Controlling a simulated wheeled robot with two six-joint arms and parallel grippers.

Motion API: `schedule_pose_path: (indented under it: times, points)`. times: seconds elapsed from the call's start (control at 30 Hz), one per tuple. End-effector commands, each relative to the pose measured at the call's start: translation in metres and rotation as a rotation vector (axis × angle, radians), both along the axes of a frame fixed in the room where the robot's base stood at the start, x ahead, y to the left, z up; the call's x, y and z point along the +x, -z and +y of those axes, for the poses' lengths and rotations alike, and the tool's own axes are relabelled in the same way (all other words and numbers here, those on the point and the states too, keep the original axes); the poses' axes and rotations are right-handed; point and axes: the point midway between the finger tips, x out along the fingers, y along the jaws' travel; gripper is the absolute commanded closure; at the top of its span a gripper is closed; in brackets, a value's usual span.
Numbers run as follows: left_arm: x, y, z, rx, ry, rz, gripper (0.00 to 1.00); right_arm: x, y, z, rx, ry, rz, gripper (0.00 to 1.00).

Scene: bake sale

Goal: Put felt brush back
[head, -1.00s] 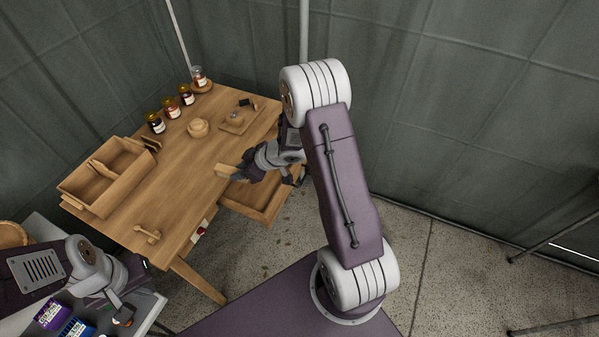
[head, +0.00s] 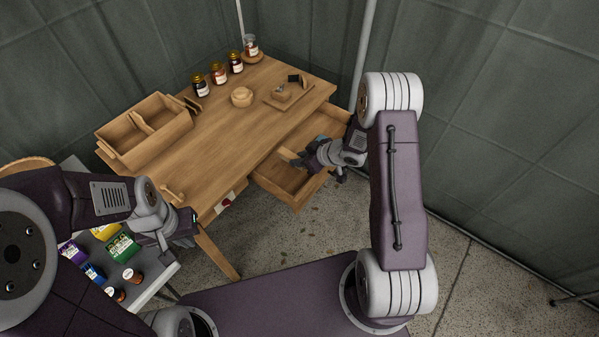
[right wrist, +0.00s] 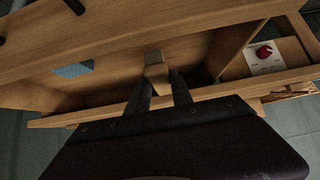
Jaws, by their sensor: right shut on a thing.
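My right gripper (head: 299,161) is over the open wooden drawer (head: 279,190) at the table's front edge. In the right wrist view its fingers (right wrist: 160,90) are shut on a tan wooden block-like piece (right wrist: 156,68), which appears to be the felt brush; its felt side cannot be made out. A flat blue-grey piece (right wrist: 73,70) lies in the drawer to the left of it. My left gripper (head: 180,236) is at the lower left beside the grey side table; its fingers are too small to judge.
The table (head: 225,135) carries a divided wooden box (head: 145,135), several jars (head: 219,73), a round wooden bowl (head: 242,96) and a small board (head: 275,100). A grey side table (head: 150,285) holds colourful packets and jars. The table's middle is clear.

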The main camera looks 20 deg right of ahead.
Motion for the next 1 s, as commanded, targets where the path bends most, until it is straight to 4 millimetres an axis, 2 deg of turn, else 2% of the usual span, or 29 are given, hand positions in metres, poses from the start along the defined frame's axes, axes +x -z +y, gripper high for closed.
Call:
schedule_pose_path:
  times: [0.03, 0.27, 0.47, 0.83, 0.87, 0.9, 1.0]
  points:
    - [0.0, 0.003, 0.0, 0.0, 0.0, 0.0, 1.0, 0.0, 0.007, 0.0, 0.001, 0.001, 0.0, 1.0]
    - [0.0, 0.005, 0.0, 0.0, 0.0, 0.0, 1.0, 0.0, 0.015, 0.0, 0.001, 0.0, -0.001, 1.0]
    - [0.0, 0.016, 0.0, 0.0, 0.0, 0.0, 1.0, 0.0, 0.049, 0.0, 0.001, 0.001, 0.0, 1.0]
    - [0.0, 0.017, 0.0, 0.0, 0.0, 0.0, 1.0, 0.0, 0.053, 0.0, 0.0, -0.001, -0.001, 1.0]
    - [0.0, 0.016, 0.0, 0.0, 0.0, 0.0, 1.0, 0.0, 0.052, 0.0, 0.0, -0.001, -0.001, 0.65]
    - [0.0, 0.016, 0.0, 0.0, 0.0, 0.0, 1.0, 0.0, 0.052, 0.0, 0.0, -0.001, -0.001, 0.54]
    - [0.0, 0.016, 0.0, 0.0, 0.0, 0.0, 1.0, 0.0, 0.052, 0.0, 0.0, -0.001, -0.001, 0.52]
